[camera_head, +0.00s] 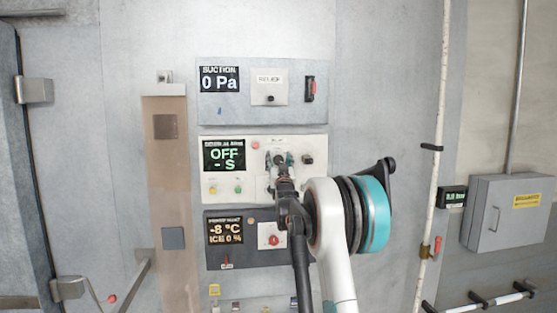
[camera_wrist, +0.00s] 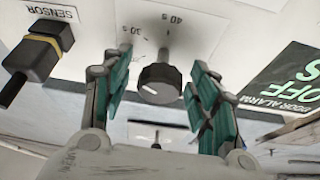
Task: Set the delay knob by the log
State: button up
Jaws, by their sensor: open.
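The white door alarm panel (camera_head: 217,179) is the middle of three stacked wall panels. Its dark display (camera_head: 224,155) reads "OFF" and "- S" in green. In the wrist view the black ribbed delay knob (camera_wrist: 159,84) is near the middle, with printed marks "30 s" and "40 s" by it. I cannot tell its exact setting. My gripper (camera_wrist: 161,76) is open, with a teal-padded finger on each side of the knob and gaps visible between pads and knob. In the head view my gripper (camera_head: 280,162) covers the knob. No log page is clearly legible.
A black plug (camera_wrist: 38,50) under the label "SENSOR" sits near the left finger. The suction panel (camera_head: 235,110) is above and a dark temperature panel (camera_head: 225,262) reading -8 °C is below. A grey box (camera_head: 510,212) and a white pole (camera_head: 434,120) stand at right.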

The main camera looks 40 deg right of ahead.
jog(key=c, duration=1.1)
jog(key=shift+n, duration=0.4)
jog(key=n+t+y+b, duration=0.1)
jog(key=n+y, duration=0.1)
jog(key=n, duration=0.2)
jog(key=shift+d+f+b, duration=0.1)
jog(key=shift+b, duration=0.25)
jog(key=n+y, duration=0.2)
jog(key=n, duration=0.2)
jog(key=shift+t+b, duration=0.35)
jog(key=shift+t, duration=0.05)
jog(key=n+y, duration=0.1)
jog(key=n, duration=0.2)
jog(key=n+y, duration=0.2)
jog(key=n, duration=0.2)
jog(key=shift+w+g+y, duration=0.1)
jog(key=shift+g+y, duration=0.2)
jog(key=shift+n, duration=0.4)
